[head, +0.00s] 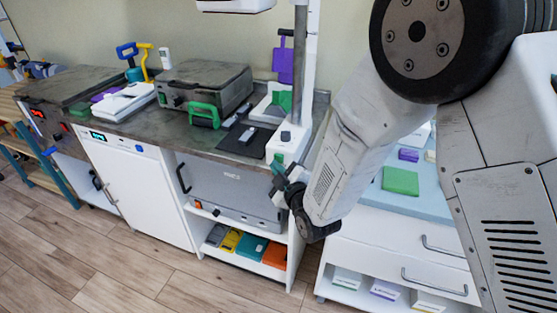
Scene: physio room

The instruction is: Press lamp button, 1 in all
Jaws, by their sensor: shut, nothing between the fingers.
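The lamp (304,70) is a white upright post on a white base at the right end of the grey worktop. Part of its white head (234,5) shows at the top edge of the head view. A small dark button (286,136) sits on top of the lamp's base. My gripper (278,165) is shut and empty. It appears just below and in front of the base in the picture. Whether it touches the base cannot be told. My arm comes in from the right and hides part of the area beside the lamp.
A black mat (236,146) with a small white item lies left of the lamp. A green-handled object (205,115) and a grey case (200,85) stand further left. A white drawer cart (385,250) stands to the right. The wooden floor in front is clear.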

